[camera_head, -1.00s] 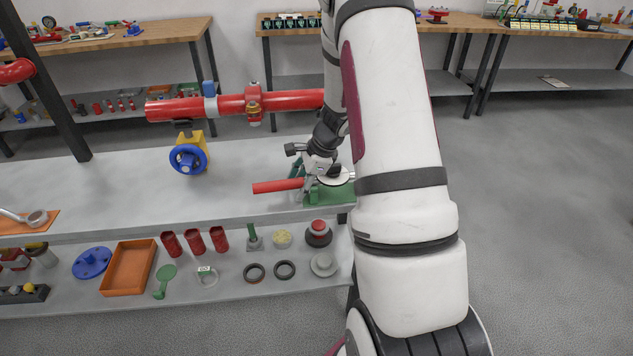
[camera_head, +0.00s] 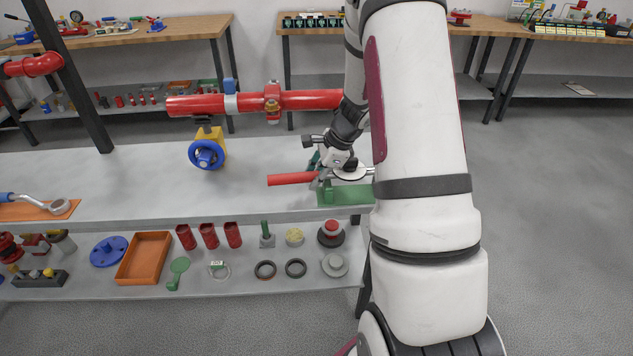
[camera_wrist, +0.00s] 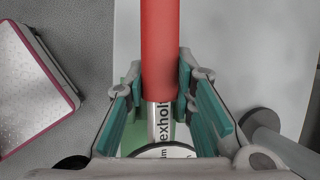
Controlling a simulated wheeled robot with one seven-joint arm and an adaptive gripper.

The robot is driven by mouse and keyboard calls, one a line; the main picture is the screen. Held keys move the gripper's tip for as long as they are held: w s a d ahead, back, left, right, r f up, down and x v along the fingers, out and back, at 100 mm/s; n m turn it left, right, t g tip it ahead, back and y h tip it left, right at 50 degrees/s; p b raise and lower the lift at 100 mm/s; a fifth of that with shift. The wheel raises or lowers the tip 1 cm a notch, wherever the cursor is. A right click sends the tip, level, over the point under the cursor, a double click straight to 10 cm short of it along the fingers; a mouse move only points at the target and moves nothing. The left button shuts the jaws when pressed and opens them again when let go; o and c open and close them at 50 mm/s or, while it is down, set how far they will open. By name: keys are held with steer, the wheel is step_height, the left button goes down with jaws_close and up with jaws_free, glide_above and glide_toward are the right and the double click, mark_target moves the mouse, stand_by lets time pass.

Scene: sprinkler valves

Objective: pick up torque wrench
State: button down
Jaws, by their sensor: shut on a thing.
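The torque wrench (camera_head: 292,179) has a red handle, a metal shaft and a round white dial. In the head view it lies roughly level just above the green stand (camera_head: 345,196) at the right end of the grey bench. Whether it still touches the stand is unclear. My gripper (camera_head: 318,176) is shut on it between handle and dial. In the wrist view the red handle (camera_wrist: 160,45) runs upward from between the teal finger pads of my gripper (camera_wrist: 160,100). Printed letters show on the shaft, and the dial is partly cut off.
A red pipe (camera_head: 300,100) crosses above the bench behind the wrench. A yellow valve with a blue handwheel (camera_head: 206,154) stands to the left. Another wrench lies on an orange mat (camera_head: 25,212) at far left. The bench (camera_head: 120,180) between is clear.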

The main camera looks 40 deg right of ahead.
steer(key=s+a+r, duration=0.1)
steer(key=s, duration=0.7)
steer(key=s+a+r+b, duration=0.1)
steer(key=s+a+r, duration=0.1)
steer(key=s, duration=0.5)
steer(key=shift+s, duration=0.35)
step_height(320, 180, up, 4)
steer(key=p, duration=0.3)
steer(key=shift+p, duration=0.3)
